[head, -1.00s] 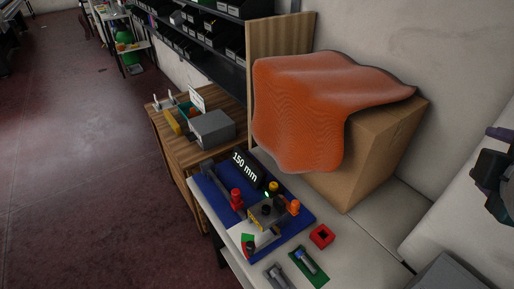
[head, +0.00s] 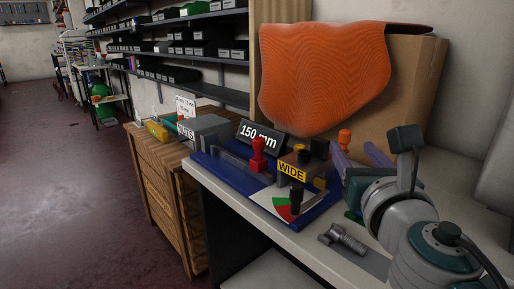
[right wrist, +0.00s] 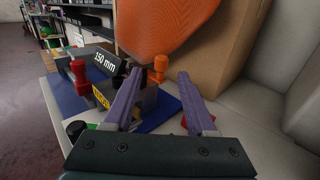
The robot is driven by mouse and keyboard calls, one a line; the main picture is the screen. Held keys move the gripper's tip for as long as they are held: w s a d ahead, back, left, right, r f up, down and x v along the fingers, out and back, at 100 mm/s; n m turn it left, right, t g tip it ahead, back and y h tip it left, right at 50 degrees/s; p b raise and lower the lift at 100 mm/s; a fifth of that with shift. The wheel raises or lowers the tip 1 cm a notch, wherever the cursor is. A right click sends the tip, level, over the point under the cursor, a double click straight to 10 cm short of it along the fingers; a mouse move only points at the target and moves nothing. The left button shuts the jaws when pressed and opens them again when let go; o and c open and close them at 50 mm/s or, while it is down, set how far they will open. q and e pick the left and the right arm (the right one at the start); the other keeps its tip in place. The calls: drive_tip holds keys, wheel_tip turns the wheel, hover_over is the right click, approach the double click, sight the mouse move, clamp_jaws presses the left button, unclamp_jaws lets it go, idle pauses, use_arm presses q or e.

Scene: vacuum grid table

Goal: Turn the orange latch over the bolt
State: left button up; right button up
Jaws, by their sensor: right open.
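The orange latch shows as an orange knob (head: 345,137) at the right end of the fixture on the blue base plate (head: 234,176). It also shows in the right wrist view (right wrist: 160,64), beyond and between my fingertips. My right gripper (head: 358,154) has two purple fingers, apart and empty, close to the fixture's right side. The same gripper shows in the right wrist view (right wrist: 160,74). I cannot make out the bolt; the fingers and fixture parts hide that area. My left gripper is not in view.
A red post (head: 258,156), a yellow "WIDE" label (head: 291,171) and a "150 mm" display (head: 261,136) are on the fixture. A grey metal part (head: 343,240) lies in front. A cardboard box (head: 412,85) with an orange cloth (head: 325,75) stands behind.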

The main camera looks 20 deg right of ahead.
sight(346, 139)
drive_tip(key=b+x, duration=0.2)
drive_tip(key=x, duration=0.6)
drive_tip(key=shift+w+d, duration=0.1)
drive_tip(key=shift+d, duration=0.05)
drive_tip(key=shift+x, duration=0.75)
drive_tip(key=shift+r, duration=0.15)
clamp_jaws()
